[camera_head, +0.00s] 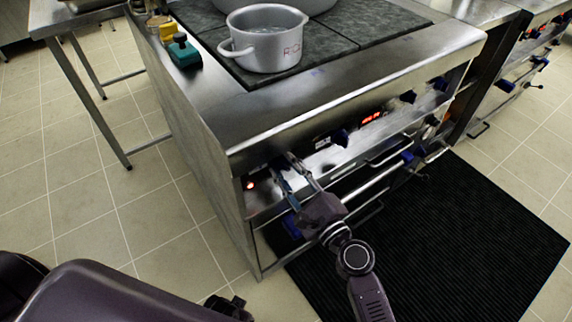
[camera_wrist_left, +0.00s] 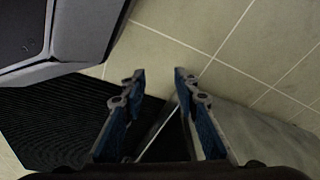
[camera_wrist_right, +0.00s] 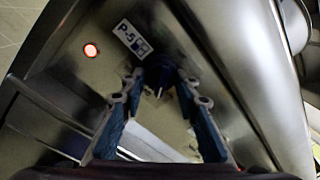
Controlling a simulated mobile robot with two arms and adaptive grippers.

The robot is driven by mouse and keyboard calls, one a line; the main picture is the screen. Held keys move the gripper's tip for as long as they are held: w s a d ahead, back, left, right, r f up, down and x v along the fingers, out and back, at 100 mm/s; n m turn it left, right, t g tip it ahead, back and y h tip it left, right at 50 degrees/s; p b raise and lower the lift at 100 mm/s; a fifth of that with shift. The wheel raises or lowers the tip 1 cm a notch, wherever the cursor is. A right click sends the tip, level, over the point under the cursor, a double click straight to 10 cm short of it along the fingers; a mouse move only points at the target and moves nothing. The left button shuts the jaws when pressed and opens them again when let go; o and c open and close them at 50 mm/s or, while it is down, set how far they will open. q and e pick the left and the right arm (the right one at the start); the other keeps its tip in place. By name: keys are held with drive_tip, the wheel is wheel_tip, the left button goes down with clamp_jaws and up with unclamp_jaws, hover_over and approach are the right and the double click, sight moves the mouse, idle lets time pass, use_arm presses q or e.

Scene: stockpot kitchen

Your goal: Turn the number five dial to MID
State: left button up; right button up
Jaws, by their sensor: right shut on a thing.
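The number five dial (camera_wrist_right: 158,76) is a dark blue knob on the steel front panel, under a white "P-5" label (camera_wrist_right: 130,38) in the right wrist view. My right gripper (camera_wrist_right: 160,88) is shut on this dial, with one finger on each side of it. In the head view the right gripper (camera_head: 289,163) reaches up to the left end of the stove's front, and its fingers mostly hide the dial there. I cannot read the dial's marks or its setting. My left gripper (camera_wrist_left: 159,78) is open and empty over the floor.
A lit red lamp (camera_wrist_right: 91,50) sits beside the label. More blue knobs (camera_head: 340,137) and a red display (camera_head: 371,117) are along the stove front to the right. A grey pot (camera_head: 264,45) stands on the stove top. A black ribbed mat (camera_head: 470,230) covers the floor in front.

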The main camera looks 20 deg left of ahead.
drive_tip(key=shift+m, duration=0.5)
drive_tip(key=shift+f, duration=0.1)
drive_tip(key=o, duration=1.2)
drive_tip(key=shift+c, duration=0.2)
drive_tip(key=shift+d, duration=0.1)
drive_tip(key=v, duration=1.2)
